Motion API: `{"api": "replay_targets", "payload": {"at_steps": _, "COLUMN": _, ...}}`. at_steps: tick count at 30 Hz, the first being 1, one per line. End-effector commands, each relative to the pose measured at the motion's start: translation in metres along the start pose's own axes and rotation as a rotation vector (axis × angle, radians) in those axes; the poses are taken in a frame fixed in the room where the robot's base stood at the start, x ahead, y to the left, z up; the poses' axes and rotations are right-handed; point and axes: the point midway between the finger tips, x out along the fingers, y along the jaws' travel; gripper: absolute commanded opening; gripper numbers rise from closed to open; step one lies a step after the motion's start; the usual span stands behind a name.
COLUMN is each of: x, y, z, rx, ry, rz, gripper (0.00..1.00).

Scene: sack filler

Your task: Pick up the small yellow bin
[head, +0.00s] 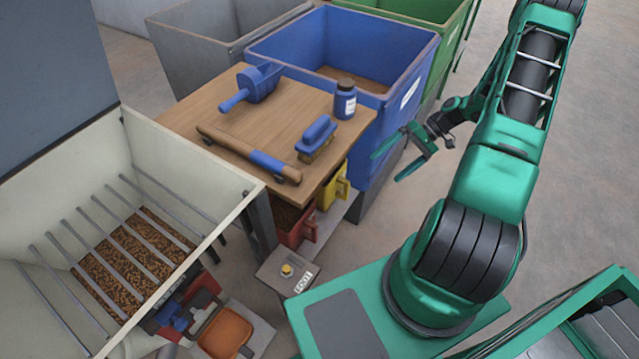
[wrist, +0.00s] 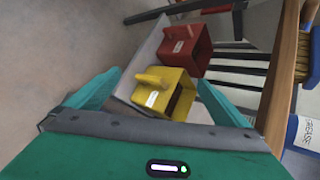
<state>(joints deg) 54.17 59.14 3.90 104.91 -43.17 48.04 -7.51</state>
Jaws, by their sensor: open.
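The small yellow bin (head: 335,188) sits on a low grey shelf under the wooden table, partly hidden by the tabletop in the head view. In the wrist view the yellow bin (wrist: 163,100) shows its handle, a white label and an open top with dark contents. My gripper (head: 405,152) is open and empty, to the right of the table in the head view. In the wrist view my gripper (wrist: 160,98) has its green fingers spread, one to each side of the bin in the picture. I cannot tell whether they touch it.
A red bin (wrist: 185,47) stands beside the yellow one on the shelf (wrist: 150,45). The table (head: 290,105) overhangs them, carrying a blue scoop (head: 256,84), a brush (head: 317,137) and a bottle (head: 345,100). A large blue crate (head: 400,50) stands behind.

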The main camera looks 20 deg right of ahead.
Motion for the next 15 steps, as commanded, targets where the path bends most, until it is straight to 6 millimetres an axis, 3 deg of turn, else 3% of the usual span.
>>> {"api": "replay_targets", "payload": {"at_steps": 6, "x": 0.042, "y": 0.04, "z": -0.014, "rx": -0.019, "ry": 0.067, "rz": -0.208, "gripper": 1.0}}
{"api": "replay_targets", "payload": {"at_steps": 15, "x": 0.092, "y": 0.078, "z": -0.026, "rx": -0.05, "ry": 0.221, "rz": -0.49, "gripper": 1.0}}
